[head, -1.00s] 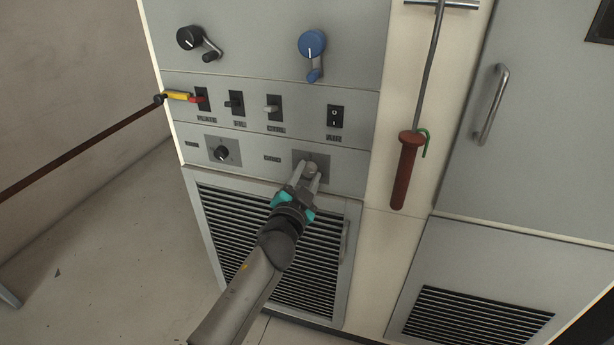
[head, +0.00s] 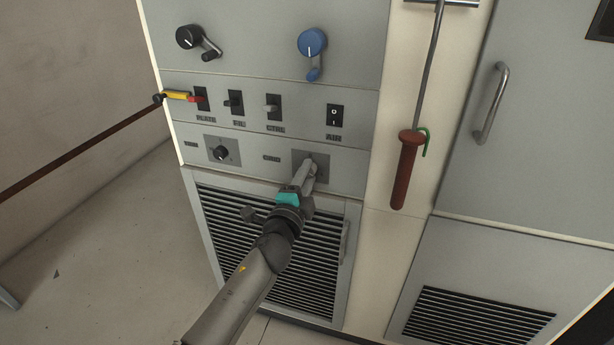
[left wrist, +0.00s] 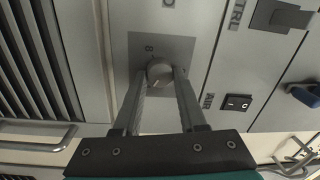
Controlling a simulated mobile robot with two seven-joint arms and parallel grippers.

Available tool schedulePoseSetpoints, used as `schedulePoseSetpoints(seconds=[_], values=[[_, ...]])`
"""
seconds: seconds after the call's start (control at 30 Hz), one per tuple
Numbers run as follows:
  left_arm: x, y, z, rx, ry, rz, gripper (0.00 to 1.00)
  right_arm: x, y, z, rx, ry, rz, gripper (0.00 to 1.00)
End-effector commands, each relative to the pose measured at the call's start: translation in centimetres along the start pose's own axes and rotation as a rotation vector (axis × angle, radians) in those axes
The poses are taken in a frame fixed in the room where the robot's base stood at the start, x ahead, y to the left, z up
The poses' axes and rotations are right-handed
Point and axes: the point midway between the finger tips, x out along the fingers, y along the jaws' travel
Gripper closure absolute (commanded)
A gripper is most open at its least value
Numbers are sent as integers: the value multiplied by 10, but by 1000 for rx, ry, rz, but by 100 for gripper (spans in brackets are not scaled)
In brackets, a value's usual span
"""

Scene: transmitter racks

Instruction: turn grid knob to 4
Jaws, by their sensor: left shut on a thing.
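The grid knob (left wrist: 159,71) is a small round grey knob on a square grey plate (head: 322,158), right of its label on the lower control panel. My left gripper (head: 307,172) is shut on it, one finger on each side, which also shows in the left wrist view (left wrist: 160,80). In the head view the fingers hide the knob. A digit that looks like an 8 shows on the plate in the left wrist view; the other marks and the exact knob setting cannot be read. My right gripper is not in view.
A similar black knob (head: 221,154) sits to the left on the same panel. Several switches (head: 273,107) are above, with black (head: 189,37) and blue (head: 312,42) cranks higher up. A louvred grille (head: 230,230) is below. A red-handled rod (head: 408,172) hangs at right.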

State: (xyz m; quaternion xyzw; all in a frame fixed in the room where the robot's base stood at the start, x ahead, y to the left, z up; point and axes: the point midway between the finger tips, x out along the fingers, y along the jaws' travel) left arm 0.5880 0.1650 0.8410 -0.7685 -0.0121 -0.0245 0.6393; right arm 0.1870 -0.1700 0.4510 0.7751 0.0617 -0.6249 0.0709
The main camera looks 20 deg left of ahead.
Motion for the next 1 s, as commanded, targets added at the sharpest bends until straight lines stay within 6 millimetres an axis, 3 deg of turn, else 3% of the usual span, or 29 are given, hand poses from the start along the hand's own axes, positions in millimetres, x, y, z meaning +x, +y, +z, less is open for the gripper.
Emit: schedulePoseSetpoints(seconds=[0.57, 0.6, 0.83, 1.0], values=[[0, 0, 0, 34, 1, 0, 100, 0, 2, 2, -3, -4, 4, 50], [0, 0, 0, 34, 1, 0, 57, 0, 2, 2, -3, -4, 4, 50], [0, 0, 0, 33, 1, 0, 31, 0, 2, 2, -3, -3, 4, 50], [0, 0, 0, 33, 2, 0, 29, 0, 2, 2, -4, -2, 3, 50]])
